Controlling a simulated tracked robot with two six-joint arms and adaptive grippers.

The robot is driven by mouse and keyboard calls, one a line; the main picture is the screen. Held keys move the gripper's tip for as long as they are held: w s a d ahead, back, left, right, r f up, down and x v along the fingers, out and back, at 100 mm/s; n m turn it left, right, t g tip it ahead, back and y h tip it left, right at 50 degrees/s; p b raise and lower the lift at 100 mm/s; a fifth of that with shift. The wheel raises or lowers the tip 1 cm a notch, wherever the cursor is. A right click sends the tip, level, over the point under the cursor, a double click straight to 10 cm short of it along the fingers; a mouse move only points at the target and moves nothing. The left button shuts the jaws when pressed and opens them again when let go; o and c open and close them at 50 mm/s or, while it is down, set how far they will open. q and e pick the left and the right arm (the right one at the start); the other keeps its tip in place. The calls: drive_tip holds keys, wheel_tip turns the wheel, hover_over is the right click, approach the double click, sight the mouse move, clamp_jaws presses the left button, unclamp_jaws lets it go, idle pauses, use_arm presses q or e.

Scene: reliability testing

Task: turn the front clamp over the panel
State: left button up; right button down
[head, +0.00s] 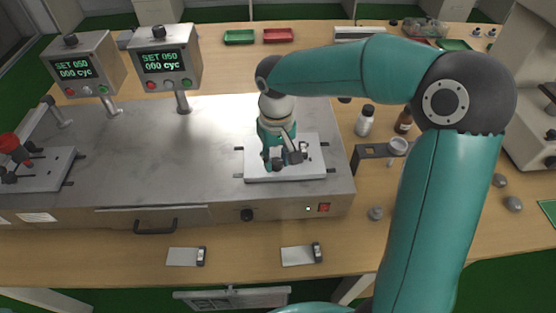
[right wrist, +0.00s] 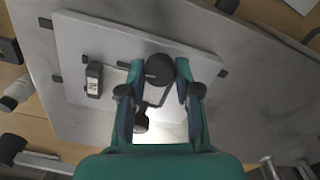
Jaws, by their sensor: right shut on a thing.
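The white panel (head: 310,170) lies flat on the metal bench top, and it also shows in the right wrist view (right wrist: 90,36). My right gripper (head: 278,163) is over the panel, reaching down from above. In the right wrist view my gripper (right wrist: 158,95) has its two fingers on either side of a dark clamp with a round black knob (right wrist: 159,69), and it is shut on the clamp. A small block with a light label (right wrist: 94,80) sits beside it on the panel. In the head view the fingers partly hide the clamp. My left gripper is not in view.
Two counter boxes (head: 85,68) (head: 167,60) stand on posts behind the metal bench top (head: 140,150). A second fixture (head: 40,175) is at the far left. Bottles (head: 364,120) and a grey bracket (head: 372,151) stand right of the panel. Two small plates (head: 183,257) (head: 297,256) lie in front.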

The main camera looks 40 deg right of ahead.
sight(277, 161)
drive_tip(key=shift+s+m, duration=0.1)
drive_tip(key=shift+m, duration=0.8)
drive_tip(key=c, duration=0.8)
unclamp_jaws()
drive_tip(key=shift+r, duration=0.25)
wheel_tip(277, 161, up, 11)
drive_tip(key=shift+r, duration=0.2)
